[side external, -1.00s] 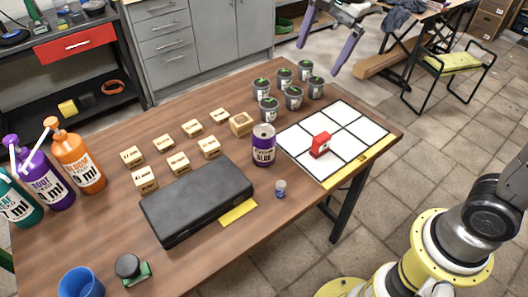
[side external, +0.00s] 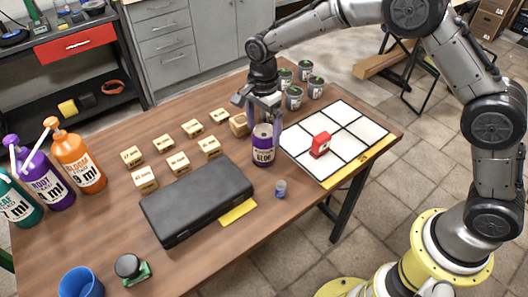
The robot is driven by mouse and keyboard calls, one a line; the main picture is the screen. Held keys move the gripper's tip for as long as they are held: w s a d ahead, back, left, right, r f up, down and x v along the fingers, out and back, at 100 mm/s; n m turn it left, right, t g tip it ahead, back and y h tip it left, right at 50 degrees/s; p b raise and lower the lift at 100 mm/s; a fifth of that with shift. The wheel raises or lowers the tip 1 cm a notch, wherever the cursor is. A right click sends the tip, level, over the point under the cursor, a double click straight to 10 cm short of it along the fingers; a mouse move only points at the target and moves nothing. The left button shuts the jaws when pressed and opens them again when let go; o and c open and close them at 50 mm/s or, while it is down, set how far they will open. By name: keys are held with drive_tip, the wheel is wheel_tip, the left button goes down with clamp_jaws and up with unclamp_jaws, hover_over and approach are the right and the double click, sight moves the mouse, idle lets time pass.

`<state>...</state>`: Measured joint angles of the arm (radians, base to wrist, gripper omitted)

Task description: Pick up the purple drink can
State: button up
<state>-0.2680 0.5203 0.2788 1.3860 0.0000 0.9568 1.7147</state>
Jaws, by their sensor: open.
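The purple drink can (side external: 263,152) stands upright on the wooden table, between the black case and the white grid board. It has a purple body with a pale label and a silver top. The gripper is open. Whether a finger touches the can cannot be told from this view.
A black case (side external: 196,200) lies left of the can, with wooden blocks (side external: 178,163) behind it. Grey pots (side external: 293,98) stand behind. A red object (side external: 321,144) sits on the white grid board (side external: 345,120). A small blue-capped jar (side external: 281,189) stands in front.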

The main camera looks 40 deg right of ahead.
sight(264, 153)
drive_tip(key=shift+d+f, duration=0.1)
drive_tip(key=shift+f, duration=3.35)
drive_tip(key=shift+c, duration=0.2)
drive_tip(key=c, duration=1.1)
drive_tip(key=shift+r, duration=0.1)
